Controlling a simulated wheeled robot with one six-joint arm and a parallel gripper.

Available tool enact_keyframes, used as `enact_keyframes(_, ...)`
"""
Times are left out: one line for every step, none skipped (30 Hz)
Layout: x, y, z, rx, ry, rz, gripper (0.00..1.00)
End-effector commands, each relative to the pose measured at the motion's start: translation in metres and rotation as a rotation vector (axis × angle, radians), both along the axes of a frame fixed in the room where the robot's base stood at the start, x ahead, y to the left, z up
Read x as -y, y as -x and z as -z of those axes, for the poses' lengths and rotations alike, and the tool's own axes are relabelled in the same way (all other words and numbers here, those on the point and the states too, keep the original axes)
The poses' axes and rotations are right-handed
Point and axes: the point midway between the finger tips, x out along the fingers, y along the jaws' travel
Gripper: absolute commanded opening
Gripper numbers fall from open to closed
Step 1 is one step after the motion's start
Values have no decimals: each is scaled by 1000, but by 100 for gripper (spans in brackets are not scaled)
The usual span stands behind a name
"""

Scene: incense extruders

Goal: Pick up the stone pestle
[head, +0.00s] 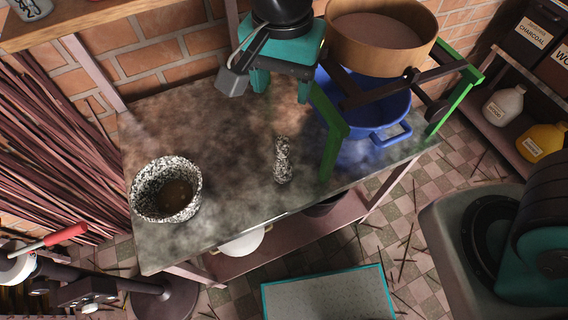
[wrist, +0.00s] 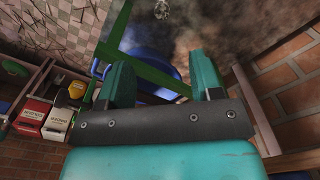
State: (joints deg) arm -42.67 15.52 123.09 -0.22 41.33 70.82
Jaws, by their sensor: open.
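The stone pestle (head: 282,160), speckled black and white, rests on the stained worktop (head: 235,170), right of its middle. Its long side runs from the back toward the front edge in the head view. A small part of it shows at the top edge of the wrist view (wrist: 163,12); the rest is cut off. My gripper (head: 281,94) is teal and hangs over the back of the worktop, behind the pestle and apart from it. In the wrist view its two fingers (wrist: 160,68) are spread wide with nothing between them.
A speckled mortar (head: 143,197) with brown contents stands at the worktop's left. Close right of the pestle is a green-legged frame (head: 331,145) with a blue basin (head: 375,112) and a wooden sieve (head: 400,62). The worktop between mortar and pestle is clear. A brick wall stands behind.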

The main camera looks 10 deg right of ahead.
Motion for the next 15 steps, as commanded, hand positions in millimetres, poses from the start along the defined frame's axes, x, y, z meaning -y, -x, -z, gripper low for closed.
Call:
enact_keyframes(-1,0,7,-2,7,12,59)
enact_keyframes(-1,0,11,-3,9,17,59)
enact_keyframes(-1,0,18,-3,11,19,59)
enact_keyframes(0,0,24,-3,10,19,59)
enact_keyframes(0,0,31,-4,10,19,59)
enact_keyframes(0,0,40,-5,11,19,59)
enact_keyframes(1,0,48,-6,11,18,59)
enact_keyframes(1,0,54,-5,11,18,59)
enact_keyframes(1,0,64,-4,10,18,59)
enact_keyframes(1,0,71,-4,10,18,59)
enact_keyframes(1,0,77,-4,10,18,59)
enact_keyframes(1,0,86,-4,9,18,59)
enact_keyframes(1,0,92,-5,9,18,59)
enact_keyframes(1,0,97,-3,8,18,59)
enact_keyframes(1,0,103,-3,8,17,59)
